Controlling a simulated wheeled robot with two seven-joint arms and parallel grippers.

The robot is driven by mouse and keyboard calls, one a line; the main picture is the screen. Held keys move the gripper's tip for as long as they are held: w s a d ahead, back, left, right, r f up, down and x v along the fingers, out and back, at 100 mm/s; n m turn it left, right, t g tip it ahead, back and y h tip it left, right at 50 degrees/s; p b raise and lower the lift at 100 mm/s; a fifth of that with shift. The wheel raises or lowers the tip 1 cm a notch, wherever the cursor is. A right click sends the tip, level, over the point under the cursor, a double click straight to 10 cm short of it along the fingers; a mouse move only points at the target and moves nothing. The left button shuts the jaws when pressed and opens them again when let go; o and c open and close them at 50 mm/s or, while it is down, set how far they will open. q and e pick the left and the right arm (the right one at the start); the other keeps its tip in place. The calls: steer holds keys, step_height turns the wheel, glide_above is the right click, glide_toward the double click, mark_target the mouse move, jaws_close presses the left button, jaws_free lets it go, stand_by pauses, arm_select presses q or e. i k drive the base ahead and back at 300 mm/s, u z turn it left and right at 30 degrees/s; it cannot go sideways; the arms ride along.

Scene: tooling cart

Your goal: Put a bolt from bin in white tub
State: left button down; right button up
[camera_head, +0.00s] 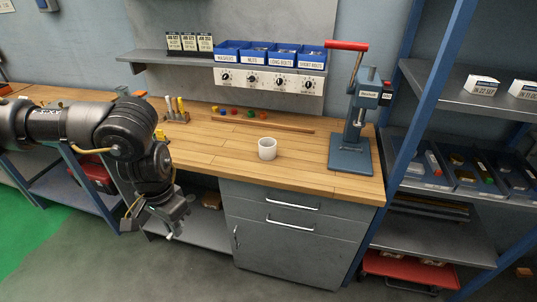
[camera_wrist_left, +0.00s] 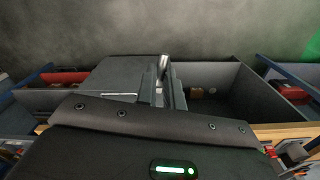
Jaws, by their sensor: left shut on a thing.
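The white tub (camera_head: 267,149) stands upright on the wooden bench top. Blue bins sit in a row on the shelf above; the two at the right, labelled long bolts (camera_head: 282,59) and short bolts (camera_head: 312,60), are beside the nuts and washers bins. My left gripper (camera_head: 174,228) points down in front of the bench's front edge, below the top and left of the tub. It is shut on a small silvery bolt (camera_wrist_left: 164,66), which sticks out between the fingers (camera_wrist_left: 161,88) in the left wrist view. My right gripper is out of view.
A blue press with a red handle (camera_head: 350,157) stands right of the tub. A pen holder (camera_head: 177,112) and small coloured pieces lie at the back. Grey drawers (camera_head: 290,222) are under the bench. The bench top around the tub is clear.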

mark_target(270, 154)
steer(key=z, duration=0.6)
steer(key=i, duration=1.5)
steer(key=u, duration=0.4)
